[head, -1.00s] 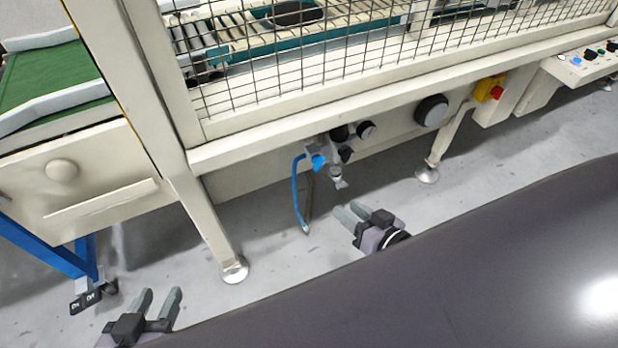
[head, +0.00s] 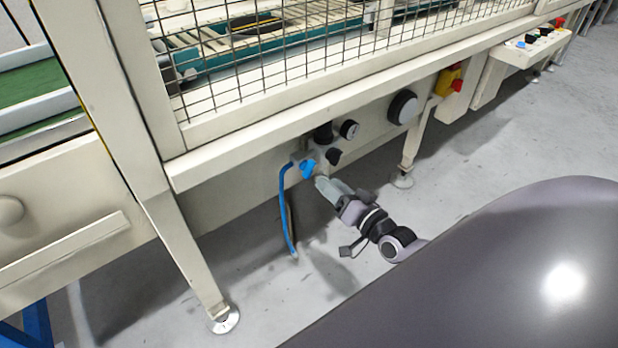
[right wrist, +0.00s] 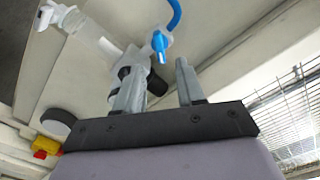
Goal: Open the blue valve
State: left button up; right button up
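The blue valve (head: 307,168) sits on the fitting under the machine's front beam, with a blue hose (head: 284,205) curving down from it. In the right wrist view the blue valve handle (right wrist: 160,45) lies just beyond and between my fingertips. My right gripper (head: 322,184) is close below and right of the valve in the head view. In the right wrist view its two fingers (right wrist: 158,75) stand apart with nothing between them. Contact with the valve is not visible. My left gripper is out of the head view.
Black knobs and a round gauge (head: 349,129) sit right of the valve, with a large black dial (head: 403,107) further right. A yellow and red switch (head: 449,80) is beyond. A machine leg (head: 195,255) stands left. Wire mesh (head: 260,60) is above; the floor below is clear.

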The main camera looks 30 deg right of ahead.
aim_at(313, 170)
jog(key=w+b, duration=0.1)
jog(key=w, duration=0.4)
jog(key=shift+w+a+b, duration=0.1)
jog(key=shift+a+b, duration=0.05)
jog(key=shift+b, duration=0.15)
jog(key=shift+w+a, duration=0.1)
jog(key=shift+w, duration=0.7)
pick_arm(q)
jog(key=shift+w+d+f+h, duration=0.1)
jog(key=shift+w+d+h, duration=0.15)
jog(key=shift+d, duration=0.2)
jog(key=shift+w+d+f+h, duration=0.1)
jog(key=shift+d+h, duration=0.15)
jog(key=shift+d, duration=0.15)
pick_arm(e)
grip_shut()
